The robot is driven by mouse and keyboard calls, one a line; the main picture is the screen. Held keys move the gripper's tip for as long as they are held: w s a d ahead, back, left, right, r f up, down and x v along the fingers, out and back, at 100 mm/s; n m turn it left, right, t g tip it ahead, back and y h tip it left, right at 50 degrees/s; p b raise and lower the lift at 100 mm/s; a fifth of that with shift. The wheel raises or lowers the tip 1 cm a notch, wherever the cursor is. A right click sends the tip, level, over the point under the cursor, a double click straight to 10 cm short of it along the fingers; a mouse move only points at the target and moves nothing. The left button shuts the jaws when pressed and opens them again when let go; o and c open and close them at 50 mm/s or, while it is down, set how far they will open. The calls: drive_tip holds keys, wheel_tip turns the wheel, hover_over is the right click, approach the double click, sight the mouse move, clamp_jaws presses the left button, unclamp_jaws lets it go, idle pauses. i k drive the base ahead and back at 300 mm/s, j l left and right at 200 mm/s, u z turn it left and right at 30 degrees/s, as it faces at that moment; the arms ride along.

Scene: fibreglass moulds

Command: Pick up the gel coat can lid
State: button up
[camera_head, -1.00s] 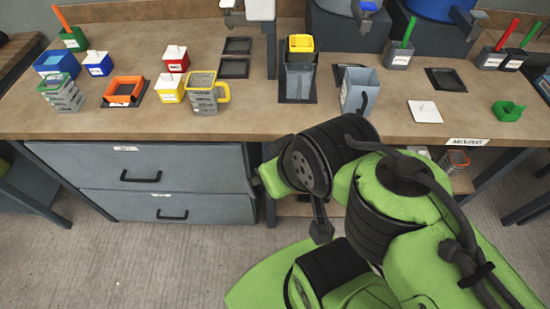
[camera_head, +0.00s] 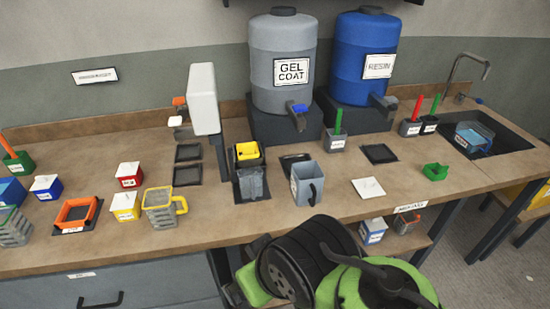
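A flat white square piece (camera_head: 368,188), which looks like the lid, lies on the bench near its front edge, right of centre. A grey can with a dark handle (camera_head: 307,183) stands open to its left, apart from it. The big grey drum labelled GEL COAT (camera_head: 283,62) stands behind them. My green and black arm fills the bottom centre, in front of the bench edge. My gripper cannot be made out; it is below or behind the arm links.
A grey and yellow container (camera_head: 249,182) stands left of the can. A small green holder (camera_head: 435,172) sits right of the white piece. A blue RESIN drum (camera_head: 362,58) and a sink (camera_head: 480,137) are further back. Bench space around the white piece is clear.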

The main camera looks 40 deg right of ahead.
sight(367, 188)
drive_tip(key=z, duration=1.3)
